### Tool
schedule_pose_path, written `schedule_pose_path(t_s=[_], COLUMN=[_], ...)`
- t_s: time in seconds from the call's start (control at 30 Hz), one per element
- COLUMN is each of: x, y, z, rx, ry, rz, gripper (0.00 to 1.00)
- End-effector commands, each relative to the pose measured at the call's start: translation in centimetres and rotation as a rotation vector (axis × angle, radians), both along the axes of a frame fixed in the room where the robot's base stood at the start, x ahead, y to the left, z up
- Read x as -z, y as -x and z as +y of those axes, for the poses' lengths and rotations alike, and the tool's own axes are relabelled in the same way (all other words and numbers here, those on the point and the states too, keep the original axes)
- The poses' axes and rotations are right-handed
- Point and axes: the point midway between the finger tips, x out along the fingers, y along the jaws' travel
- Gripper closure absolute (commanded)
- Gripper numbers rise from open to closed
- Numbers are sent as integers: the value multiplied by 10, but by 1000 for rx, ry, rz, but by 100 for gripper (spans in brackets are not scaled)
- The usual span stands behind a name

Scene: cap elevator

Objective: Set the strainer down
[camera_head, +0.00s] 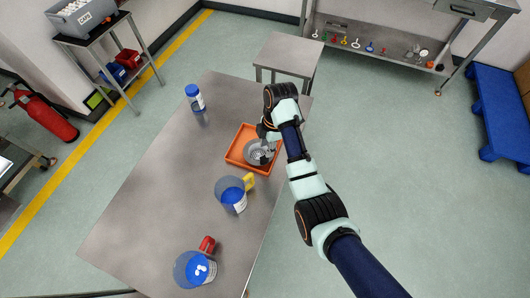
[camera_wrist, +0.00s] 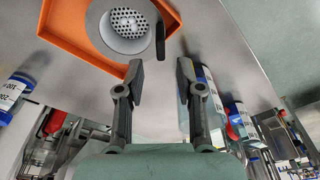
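The strainer (camera_head: 257,155) is a grey round bowl with a perforated bottom, sitting in the orange tray (camera_head: 232,157). In the wrist view the strainer (camera_wrist: 103,27) shows at the top, inside the orange tray (camera_wrist: 72,38), with its dark handle (camera_wrist: 160,42) pointing toward the gap between my fingers. My gripper (camera_wrist: 160,70) is open, with its two fingers apart and nothing between them. The fingertips appear clear of the handle. In the head view my gripper (camera_head: 267,133) is over the tray's right side, beside the strainer, partly hidden by the wrist.
A blue-capped bottle (camera_head: 195,97) stands on the metal table (camera_head: 150,190) behind the tray. A blue container with a yellow handle (camera_head: 231,194) and one with a red handle (camera_head: 195,269) stand nearer the front. The table's left side is clear.

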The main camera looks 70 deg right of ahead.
Motion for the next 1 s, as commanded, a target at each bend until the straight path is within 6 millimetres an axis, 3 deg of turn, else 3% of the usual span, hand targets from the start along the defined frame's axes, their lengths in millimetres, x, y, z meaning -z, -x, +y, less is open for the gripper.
schedule_pose_path(t_s=[0.1,0.23,0.8,0.87,0.93,0.97,1.0], x=[-31,-46,-47,-47,-50,-52,-59], y=[3,5,3,-8,-39,-57,-82], z=[-3,-4,-3,6,33,52,83], rx=[0,0,1,18,70,104,161], ry=[0,0,3,24,78,108,144], rz=[0,0,-1,-12,-53,-85,-146], gripper=[63,63,63,63,63,63,63])
